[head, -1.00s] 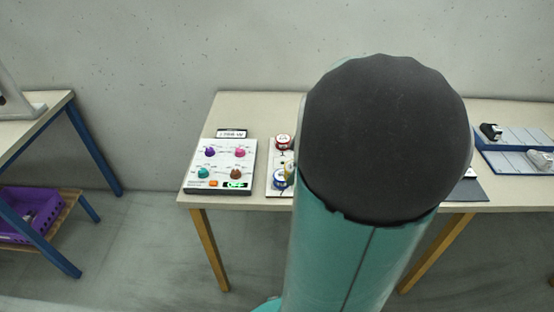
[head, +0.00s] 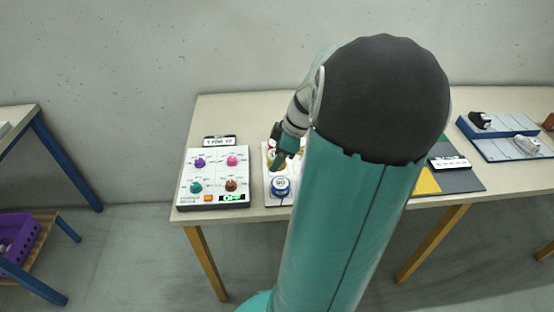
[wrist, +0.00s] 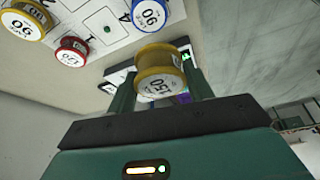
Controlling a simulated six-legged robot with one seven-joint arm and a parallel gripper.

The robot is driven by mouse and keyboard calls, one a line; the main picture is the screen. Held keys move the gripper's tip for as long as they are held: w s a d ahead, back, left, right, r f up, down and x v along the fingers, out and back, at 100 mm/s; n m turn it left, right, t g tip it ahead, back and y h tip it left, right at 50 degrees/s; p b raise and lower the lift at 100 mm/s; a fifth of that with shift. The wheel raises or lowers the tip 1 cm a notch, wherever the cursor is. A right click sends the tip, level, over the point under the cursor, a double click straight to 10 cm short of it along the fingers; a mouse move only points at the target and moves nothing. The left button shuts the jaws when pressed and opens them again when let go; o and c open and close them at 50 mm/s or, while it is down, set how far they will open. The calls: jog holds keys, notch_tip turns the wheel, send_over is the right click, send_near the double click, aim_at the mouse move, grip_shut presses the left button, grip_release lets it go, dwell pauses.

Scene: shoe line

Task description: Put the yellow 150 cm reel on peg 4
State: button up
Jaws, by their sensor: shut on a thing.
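The yellow reel (wrist: 160,75), marked 150, is held between the two fingers of my gripper (wrist: 162,88) in the wrist view. It is clear of the white peg board (wrist: 88,14), which lies beyond it at upper left. A numeral 4 shows on the board beside a blue-rimmed reel (wrist: 150,14); I cannot tell which peg it marks. A red reel (wrist: 70,52) and another yellow-rimmed reel (wrist: 26,18) also sit on the board. In the head view my gripper (head: 277,165) is over the board, partly hidden by my arm. A blue reel (head: 281,187) stands just in front of it.
A control box with coloured knobs (head: 215,178) stands left of the board on the table (head: 240,112). A dark mat with a yellow patch (head: 428,182) and a blue-edged tray (head: 500,140) lie to the right. My arm hides the table's middle.

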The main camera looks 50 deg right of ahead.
jog(key=w+d+f, duration=0.1)
jog(key=d+f, duration=0.1)
jog(key=w+d+f, duration=0.4)
jog(key=d+f, duration=0.1)
jog(key=shift+w+d+f, duration=0.1)
jog(key=shift+d+f, duration=0.15)
jog(key=shift+f, duration=0.05)
jog(key=shift+w+d+f, duration=0.1)
jog(key=shift+d+f, duration=0.05)
jog(key=shift+f, duration=1.55)
jog(key=shift+f, duration=0.5)
jog(key=o, duration=1)
jog(key=shift+c, duration=0.2)
